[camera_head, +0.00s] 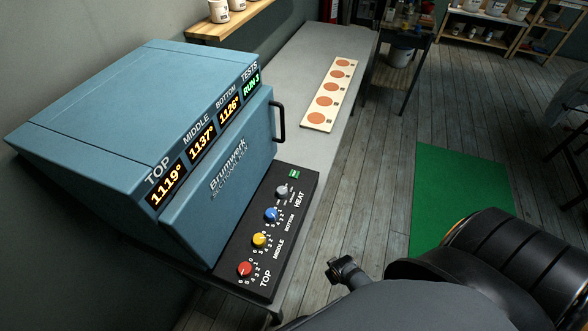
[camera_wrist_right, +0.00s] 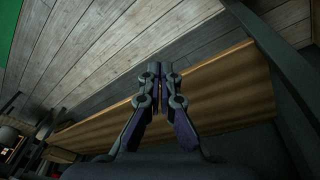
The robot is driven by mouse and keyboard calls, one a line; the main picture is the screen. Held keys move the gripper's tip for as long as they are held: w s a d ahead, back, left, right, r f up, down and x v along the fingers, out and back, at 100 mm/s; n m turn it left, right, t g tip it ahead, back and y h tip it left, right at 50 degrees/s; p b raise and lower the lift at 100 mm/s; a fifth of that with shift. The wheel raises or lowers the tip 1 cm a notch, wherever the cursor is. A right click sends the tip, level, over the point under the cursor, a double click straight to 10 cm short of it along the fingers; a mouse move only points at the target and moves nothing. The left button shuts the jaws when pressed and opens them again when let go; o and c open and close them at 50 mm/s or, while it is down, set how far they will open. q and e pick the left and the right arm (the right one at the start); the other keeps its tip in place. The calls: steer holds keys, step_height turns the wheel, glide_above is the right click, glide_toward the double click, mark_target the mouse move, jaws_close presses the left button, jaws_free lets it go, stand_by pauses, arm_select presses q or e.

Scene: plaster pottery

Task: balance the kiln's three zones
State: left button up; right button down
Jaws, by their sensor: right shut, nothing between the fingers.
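The blue kiln (camera_head: 165,120) stands at left in the head view with its lid down. Its displays read TOP 1119° (camera_head: 167,187), MIDDLE 1137° (camera_head: 202,144), BOTTOM 1126° (camera_head: 229,110) and TESTS RUN 3 (camera_head: 251,84). The black control panel (camera_head: 262,262) bears the red TOP knob (camera_head: 245,269), yellow MIDDLE knob (camera_head: 260,240), blue BOTTOM knob (camera_head: 271,214) and grey HEAT knob (camera_head: 282,192). The knob settings are too small to read surely. A green button (camera_head: 294,174) sits at the panel's far end. My right gripper (camera_wrist_right: 160,72) is shut and empty, away from the panel. My left gripper is out of view.
A pale board with several orange discs (camera_head: 333,91) lies on the grey bench (camera_head: 311,55). The kiln's black handle (camera_head: 279,122) sticks out toward the bench. A green mat (camera_head: 455,195) lies on the wooden floor. A wooden plank (camera_wrist_right: 220,85) crosses the wrist view.

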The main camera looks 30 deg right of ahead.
steer(key=w+a+r+t+p, duration=0.1)
steer(key=w+r, duration=0.3)
steer(key=r, duration=0.7)
steer(key=w+a+r+t+y+p, duration=0.1)
steer(key=w+r+p, duration=0.15)
steer(key=r, duration=0.85)
steer(key=w+a+r+p, duration=0.1)
steer(key=w+r, duration=0.3)
steer(key=r, duration=0.7)
steer(key=w+d+r+m+t+y, duration=0.1)
steer(key=w+r+m+t, duration=0.1)
steer(key=w, duration=0.7)
steer(key=w+d+r+m+t+y, duration=0.1)
steer(key=w+m, duration=0.3)
steer(key=w, duration=0.6)
steer(key=shift+w+d+r+t+y, duration=0.2)
steer(key=shift+d+r+t+y, duration=0.1)
steer(key=shift+d+r+t, duration=0.5)
steer(key=shift+a, duration=0.1)
steer(key=b, duration=0.8)
glide_above(296, 175)
step_height(296, 175, down, 7)
steer(key=shift+f, duration=0.9)
